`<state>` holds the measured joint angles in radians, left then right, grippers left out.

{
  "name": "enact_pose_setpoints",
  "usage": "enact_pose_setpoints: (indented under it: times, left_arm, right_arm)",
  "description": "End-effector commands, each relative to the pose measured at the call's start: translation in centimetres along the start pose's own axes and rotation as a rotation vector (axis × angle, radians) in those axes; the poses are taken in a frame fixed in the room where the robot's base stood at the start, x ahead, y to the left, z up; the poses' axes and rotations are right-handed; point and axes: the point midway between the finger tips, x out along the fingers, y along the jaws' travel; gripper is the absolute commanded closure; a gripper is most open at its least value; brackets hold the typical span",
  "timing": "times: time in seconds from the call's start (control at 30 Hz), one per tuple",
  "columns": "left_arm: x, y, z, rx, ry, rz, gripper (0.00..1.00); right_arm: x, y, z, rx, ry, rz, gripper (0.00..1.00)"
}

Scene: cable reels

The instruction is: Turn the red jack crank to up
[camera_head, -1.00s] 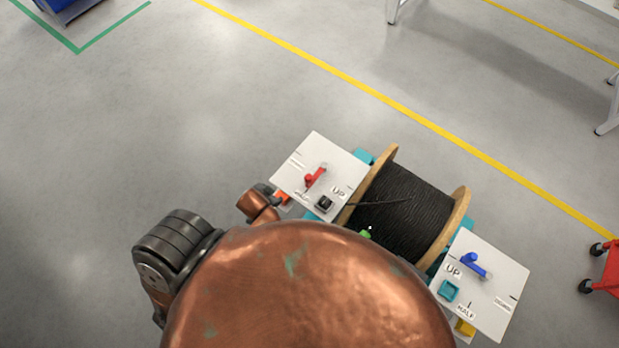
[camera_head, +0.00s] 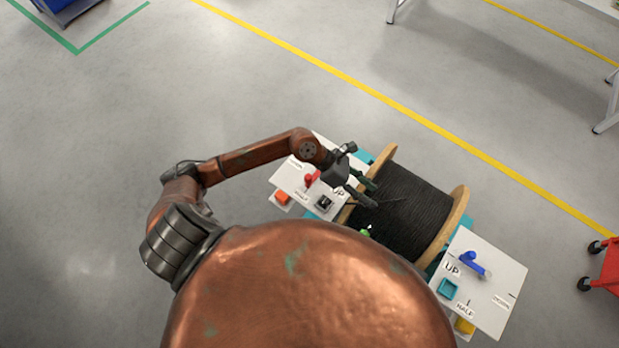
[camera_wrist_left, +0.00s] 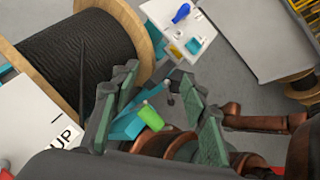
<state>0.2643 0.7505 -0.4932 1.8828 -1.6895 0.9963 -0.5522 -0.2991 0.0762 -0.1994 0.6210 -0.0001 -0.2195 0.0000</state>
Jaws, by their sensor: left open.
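The red jack crank (camera_head: 312,179) sits on the left white panel (camera_head: 284,178), which has UP and HALF labels. The UP label shows to the crank's right, and my left forearm passes just above the crank. I cannot tell exactly which mark it points to. My left gripper (camera_head: 371,193) is open and empty, over the near left side of the black cable reel (camera_head: 415,210), right of the crank and apart from it. In the left wrist view its two fingers (camera_wrist_left: 160,85) are spread, with the UP label at the lower left and a scrap of red at the edge.
A second white panel (camera_head: 492,282) with a blue crank (camera_head: 471,262) stands right of the reel. A red cart (camera_head: 604,272) is at the right edge.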

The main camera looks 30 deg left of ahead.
Motion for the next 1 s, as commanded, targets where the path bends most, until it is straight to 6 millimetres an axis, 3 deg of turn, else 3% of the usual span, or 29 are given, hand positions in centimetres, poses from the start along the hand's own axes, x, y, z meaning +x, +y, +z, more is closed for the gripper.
enact_pose_setpoints:
  times: [0.03,0.1,0.2,0.3,0.43,0.53,1.0]
  left_arm:
    - [-0.7,1.6,-3.2,0.097,0.161,0.028,0.59]
    - [-2.5,4.0,-7.6,0.196,0.373,0.062,0.59]
    - [-6.0,7.3,-12.1,0.283,0.622,0.107,0.59]
    - [-9.3,9.7,-14.7,0.323,0.794,0.142,0.59]
    - [-11.6,11.1,-16.2,0.340,0.904,0.163,0.59]
    - [-11.6,11.5,-17.1,0.339,0.925,0.166,0.59]
    - [-7.7,13.2,-21.8,0.339,0.920,0.165,0.59]
  right_arm:
    - [-0.1,0.1,0.0,0.000,0.000,0.001,1.00]
    - [-0.1,0.2,0.0,-0.001,0.000,0.002,1.00]
    - [-0.2,0.3,0.0,-0.002,0.000,0.003,1.00]
    - [-0.2,0.5,0.1,-0.002,-0.001,0.005,1.00]
    - [-0.2,0.6,0.1,-0.003,-0.001,0.006,1.00]
    - [-0.1,0.6,0.1,-0.003,-0.002,0.006,1.00]
    - [0.3,0.5,0.4,-0.003,-0.006,0.005,1.00]
